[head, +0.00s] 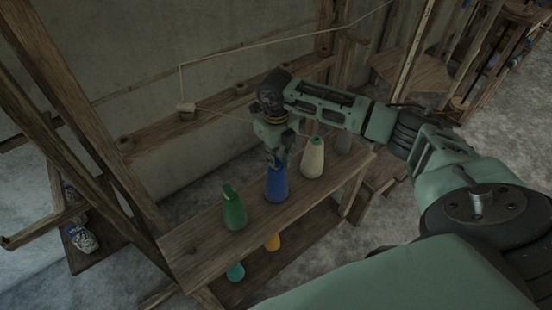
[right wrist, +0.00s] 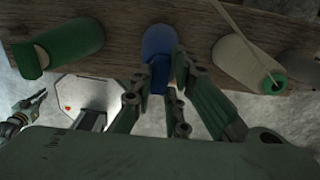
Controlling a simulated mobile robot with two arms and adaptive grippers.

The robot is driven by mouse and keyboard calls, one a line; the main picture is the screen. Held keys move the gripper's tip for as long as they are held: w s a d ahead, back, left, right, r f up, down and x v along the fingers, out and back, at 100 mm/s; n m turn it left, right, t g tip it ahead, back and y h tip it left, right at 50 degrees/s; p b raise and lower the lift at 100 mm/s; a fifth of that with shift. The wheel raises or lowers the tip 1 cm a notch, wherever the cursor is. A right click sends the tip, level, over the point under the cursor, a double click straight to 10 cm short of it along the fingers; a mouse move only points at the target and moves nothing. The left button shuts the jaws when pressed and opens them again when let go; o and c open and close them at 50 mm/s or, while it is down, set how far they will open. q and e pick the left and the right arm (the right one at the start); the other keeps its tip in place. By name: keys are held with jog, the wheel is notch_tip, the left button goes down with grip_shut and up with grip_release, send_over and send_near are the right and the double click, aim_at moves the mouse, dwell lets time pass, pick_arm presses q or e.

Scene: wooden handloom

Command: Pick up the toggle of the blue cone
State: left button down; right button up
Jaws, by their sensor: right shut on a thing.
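The blue cone (head: 276,185) stands upright on the wooden shelf, between a green cone and a cream cone. My right gripper (head: 273,160) reaches down from above to its top. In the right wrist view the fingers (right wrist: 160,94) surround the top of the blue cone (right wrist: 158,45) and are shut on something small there.
The green cone (head: 234,211) and the cream cone (head: 312,159) stand close on either side. A thread (right wrist: 236,38) runs from the cream cone. A teal cone (head: 236,271) and a yellow cone (head: 272,241) sit on the lower shelf. A wooden post (head: 100,130) stands at left.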

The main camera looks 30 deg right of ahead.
aim_at(276, 160)
notch_tip(276, 160, up, 3)
jog(key=shift+w+r+b, duration=0.1)
jog(key=shift+b, duration=0.35)
jog(key=s+d+r+b, duration=0.2)
jog(key=s+d+r, duration=0.5)
jog(key=d, duration=0.2)
jog(key=shift+s+d+r, duration=0.15)
jog(key=shift+r, duration=0.1)
